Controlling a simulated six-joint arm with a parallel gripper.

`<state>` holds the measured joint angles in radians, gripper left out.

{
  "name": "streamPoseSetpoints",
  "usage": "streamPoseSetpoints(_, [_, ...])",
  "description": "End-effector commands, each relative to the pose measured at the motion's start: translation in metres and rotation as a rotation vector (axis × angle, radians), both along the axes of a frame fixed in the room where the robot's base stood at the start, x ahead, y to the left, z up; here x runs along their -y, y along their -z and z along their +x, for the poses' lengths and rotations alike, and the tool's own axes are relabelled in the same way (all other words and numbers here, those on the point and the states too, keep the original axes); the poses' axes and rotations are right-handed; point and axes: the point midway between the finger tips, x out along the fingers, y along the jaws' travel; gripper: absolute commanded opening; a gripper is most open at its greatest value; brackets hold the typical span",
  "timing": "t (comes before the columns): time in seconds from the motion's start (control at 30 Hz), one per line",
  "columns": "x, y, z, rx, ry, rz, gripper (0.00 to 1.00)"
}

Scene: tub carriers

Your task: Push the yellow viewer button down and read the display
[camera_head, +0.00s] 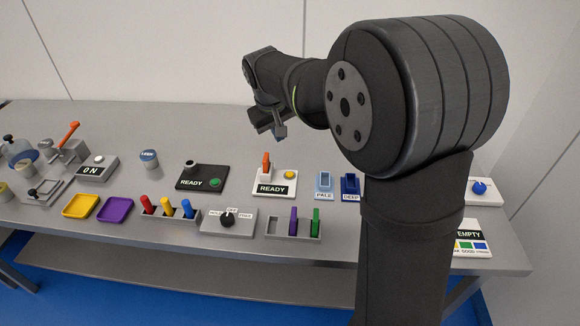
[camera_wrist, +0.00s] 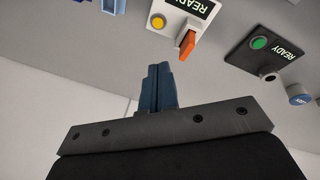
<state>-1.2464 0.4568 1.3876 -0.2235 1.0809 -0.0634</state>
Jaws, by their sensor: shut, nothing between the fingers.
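The viewer is a white box (camera_head: 262,178) with a yellow button (camera_head: 289,174) on its right and a display (camera_head: 272,189) reading READY. An orange piece (camera_head: 266,160) stands upright at its left side. In the wrist view the viewer appears upside down, with the yellow button (camera_wrist: 158,21) and the orange piece (camera_wrist: 188,43) beyond my fingertips. My gripper (camera_head: 281,134) is above and behind the viewer, apart from it. In the wrist view its blue fingers (camera_wrist: 158,70) are together and empty. The button appears raised and nothing touches it.
A dark box (camera_head: 202,184) with a green button and a READY display stands left of the viewer. Blue holders marked PALE (camera_head: 324,194) and DEEP (camera_head: 350,194) stand to its right. A rack (camera_head: 303,236) with purple and green pieces is in front. The bench behind the viewer is clear.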

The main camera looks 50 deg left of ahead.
Motion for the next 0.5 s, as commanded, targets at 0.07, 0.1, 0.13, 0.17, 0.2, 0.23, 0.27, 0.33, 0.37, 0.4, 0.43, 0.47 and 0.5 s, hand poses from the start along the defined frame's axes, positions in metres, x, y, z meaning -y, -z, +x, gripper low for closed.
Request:
streamPoseSetpoints(0.07, [0.000, 0.008, 0.009, -0.039, 0.134, 0.043, 0.00])
streamPoseSetpoints(0.1, [0.001, 0.011, 0.013, -0.057, 0.201, 0.063, 0.00])
streamPoseSetpoints(0.13, [0.001, 0.013, 0.015, -0.071, 0.250, 0.079, 0.00])
streamPoseSetpoints(0.17, [0.000, 0.015, 0.017, -0.084, 0.294, 0.093, 0.00])
streamPoseSetpoints(0.2, [0.000, 0.017, 0.020, -0.099, 0.349, 0.111, 0.00])
streamPoseSetpoints(0.23, [0.001, 0.019, 0.022, -0.110, 0.387, 0.122, 0.00])
streamPoseSetpoints(0.27, [0.001, 0.020, 0.024, -0.119, 0.420, 0.132, 0.00])
streamPoseSetpoints(0.33, [0.001, 0.023, 0.027, -0.139, 0.486, 0.153, 0.00])
streamPoseSetpoints(0.37, [0.001, 0.024, 0.028, -0.145, 0.508, 0.159, 0.00])
streamPoseSetpoints(0.4, [0.001, 0.025, 0.029, -0.152, 0.532, 0.167, 0.00])
streamPoseSetpoints(0.43, [0.001, 0.025, 0.030, -0.156, 0.546, 0.171, 0.00])
streamPoseSetpoints(0.47, [0.001, 0.026, 0.031, -0.159, 0.558, 0.175, 0.00])
streamPoseSetpoints(0.5, [0.001, 0.026, 0.031, -0.162, 0.568, 0.177, 0.00])
